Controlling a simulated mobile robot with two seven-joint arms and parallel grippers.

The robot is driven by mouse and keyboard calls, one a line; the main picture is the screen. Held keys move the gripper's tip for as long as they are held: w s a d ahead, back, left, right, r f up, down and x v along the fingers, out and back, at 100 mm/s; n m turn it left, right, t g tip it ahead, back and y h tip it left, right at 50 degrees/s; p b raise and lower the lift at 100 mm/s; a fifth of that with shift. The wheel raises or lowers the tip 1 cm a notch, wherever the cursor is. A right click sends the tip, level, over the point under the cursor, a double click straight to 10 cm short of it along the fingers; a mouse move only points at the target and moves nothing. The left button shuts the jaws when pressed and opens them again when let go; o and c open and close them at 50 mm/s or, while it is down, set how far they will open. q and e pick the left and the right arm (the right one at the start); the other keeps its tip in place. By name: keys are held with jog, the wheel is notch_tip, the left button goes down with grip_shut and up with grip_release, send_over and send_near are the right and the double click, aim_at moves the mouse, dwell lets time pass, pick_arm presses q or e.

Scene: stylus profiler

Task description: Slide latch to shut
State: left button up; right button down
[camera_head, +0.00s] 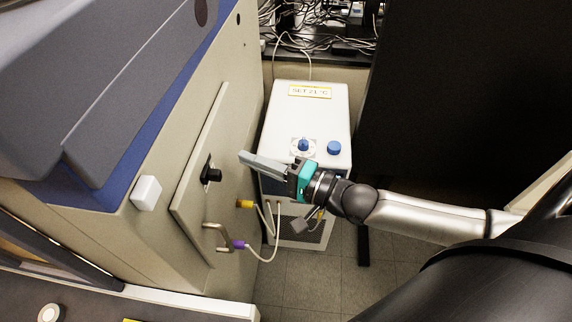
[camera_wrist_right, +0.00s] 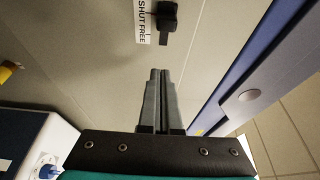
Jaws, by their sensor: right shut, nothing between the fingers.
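The latch (camera_head: 211,175) is a black knob on a dark plate, set on the beige panel (camera_head: 190,205) of the instrument's side. In the right wrist view the black latch (camera_wrist_right: 168,16) is at the top, beside a white label (camera_wrist_right: 143,22) reading SHUT and FREE. I cannot tell surely at which word the knob stands. My right gripper (camera_head: 243,156) is shut and empty, to the right of the latch in the head view and apart from it. In the wrist view its closed fingertips (camera_wrist_right: 160,73) point toward the latch, with a gap between. My left gripper is not in view.
A white chiller box (camera_head: 310,120) with blue knobs stands behind my right gripper. A white block (camera_head: 146,192) sits left of the panel.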

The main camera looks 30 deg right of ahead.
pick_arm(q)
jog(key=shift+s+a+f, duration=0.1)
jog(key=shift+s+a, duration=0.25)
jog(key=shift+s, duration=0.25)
pick_arm(e)
jog(key=v, duration=0.6)
jog(key=shift+s, duration=0.35)
